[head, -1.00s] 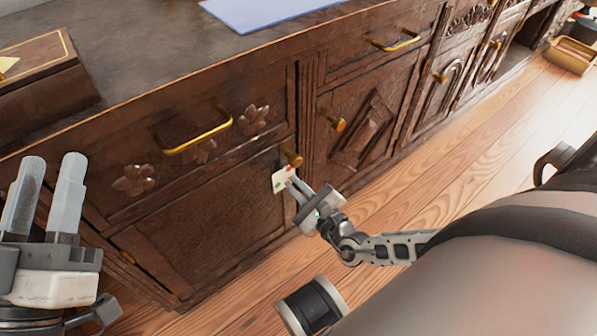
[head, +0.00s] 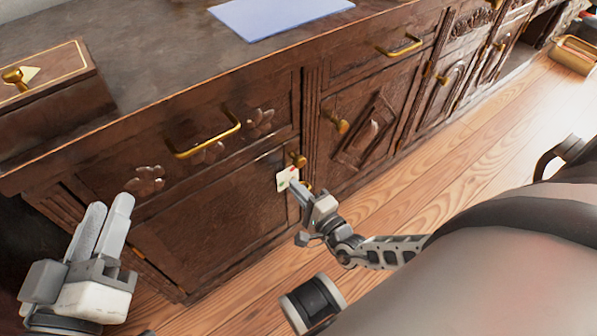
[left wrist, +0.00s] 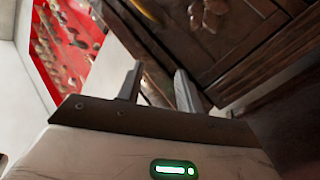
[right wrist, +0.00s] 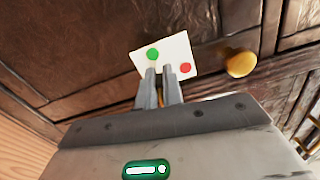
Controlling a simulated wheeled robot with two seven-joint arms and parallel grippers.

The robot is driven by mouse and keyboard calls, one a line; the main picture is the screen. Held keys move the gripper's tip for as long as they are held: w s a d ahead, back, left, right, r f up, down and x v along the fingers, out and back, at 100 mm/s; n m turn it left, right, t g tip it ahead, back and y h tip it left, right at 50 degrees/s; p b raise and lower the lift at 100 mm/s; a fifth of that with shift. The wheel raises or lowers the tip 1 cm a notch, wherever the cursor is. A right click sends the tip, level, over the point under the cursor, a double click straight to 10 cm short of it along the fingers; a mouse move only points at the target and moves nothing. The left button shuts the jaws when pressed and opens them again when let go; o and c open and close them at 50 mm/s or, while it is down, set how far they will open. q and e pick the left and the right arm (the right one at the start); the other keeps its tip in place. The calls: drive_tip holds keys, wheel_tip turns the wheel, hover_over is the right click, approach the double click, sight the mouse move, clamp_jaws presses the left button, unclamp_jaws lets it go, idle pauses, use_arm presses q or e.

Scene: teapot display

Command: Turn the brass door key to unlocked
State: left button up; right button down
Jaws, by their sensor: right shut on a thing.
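A white plate (head: 283,180) with a green and a red dot is on the lower left cabinet door, beside a brass knob (head: 298,160). In the right wrist view the plate (right wrist: 180,47) looks tilted, green dot at left, red dot at right. My right gripper (head: 293,184) is at the plate, shut on the brass key (right wrist: 160,86). Only a sliver of brass shows between the fingers; the fingers hide the rest. My left gripper (head: 112,203) is empty, its fingers apart, in front of the cabinet's left end. Its fingers also show a gap in the left wrist view (left wrist: 160,72).
A drawer with a brass handle (head: 205,142) is above the door. A wooden box (head: 45,80) and a blue sheet (head: 275,15) lie on the cabinet top. Wooden floor (head: 440,170) is clear in front of the cabinet.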

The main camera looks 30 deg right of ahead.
use_arm(q)
drive_tip(key=shift+s+f, duration=0.2)
drive_tip(key=shift+f, duration=0.1)
use_arm(e)
drive_tip(key=shift+n, duration=0.8)
use_arm(q)
drive_tip(key=shift+s+d+f+n, duration=0.1)
drive_tip(key=shift+f+n, duration=0.05)
drive_tip(key=shift+n, duration=0.15)
use_arm(e)
drive_tip(key=shift+f, duration=0.1)
drive_tip(key=c, duration=1.5)
unclamp_jaws()
drive_tip(key=shift+c, duration=0.2)
